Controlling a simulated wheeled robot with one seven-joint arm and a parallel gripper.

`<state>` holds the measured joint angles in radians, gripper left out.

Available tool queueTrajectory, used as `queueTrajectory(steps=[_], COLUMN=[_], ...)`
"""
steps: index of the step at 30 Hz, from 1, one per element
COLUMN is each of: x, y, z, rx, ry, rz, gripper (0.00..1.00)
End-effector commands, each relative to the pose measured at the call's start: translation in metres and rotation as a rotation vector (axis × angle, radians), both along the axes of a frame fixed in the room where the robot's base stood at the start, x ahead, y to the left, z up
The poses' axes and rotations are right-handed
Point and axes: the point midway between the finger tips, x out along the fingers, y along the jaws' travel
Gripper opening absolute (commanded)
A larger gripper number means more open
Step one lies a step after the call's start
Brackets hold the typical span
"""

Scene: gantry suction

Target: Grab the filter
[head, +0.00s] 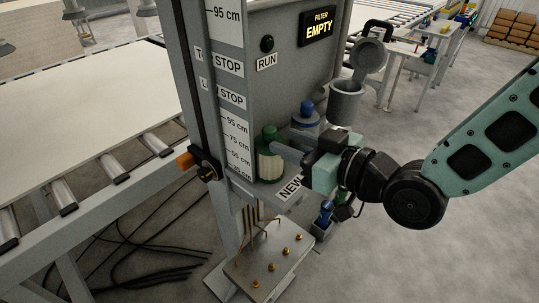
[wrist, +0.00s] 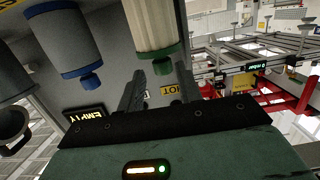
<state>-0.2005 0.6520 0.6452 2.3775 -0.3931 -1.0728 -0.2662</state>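A filter with a green cap and pale ribbed body (head: 270,168) stands on a shelf marked NEW at the front of the grey cabinet. In the wrist view, where the scene appears upside down, its ribbed body (wrist: 152,25) and green end lie just beyond my fingertips. A grey canister with a blue top (head: 305,120) stands behind it, and also shows in the wrist view (wrist: 68,42). My gripper (head: 285,152) is beside the green filter, coming from the right. In the wrist view its two fingers (wrist: 160,75) are spread apart with nothing held between them.
A grey cup with its lid raised (head: 346,98) is mounted on the cabinet's right side. A lit display (head: 319,27) reads FILTER EMPTY. A vertical scale post (head: 210,110) stands left of the shelf. A plate with hex keys (head: 270,262) lies below. Open floor lies to the right.

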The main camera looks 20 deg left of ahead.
Motion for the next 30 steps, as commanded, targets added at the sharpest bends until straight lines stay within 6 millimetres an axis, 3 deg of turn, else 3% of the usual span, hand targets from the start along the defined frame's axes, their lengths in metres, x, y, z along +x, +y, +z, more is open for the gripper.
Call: queueTrajectory(steps=[12,21,25,30], x=[0.017,0.018,0.018,0.018], y=[0.046,0.05,0.05,0.05], z=[-0.003,-0.005,-0.005,-0.005], rx=[0.0,-0.001,0.0,0.001], ry=[0.001,-0.001,-0.001,-0.001], rz=[0.0,0.0,0.0,0.0], gripper=[0.35,0.35,0.0,0.0])
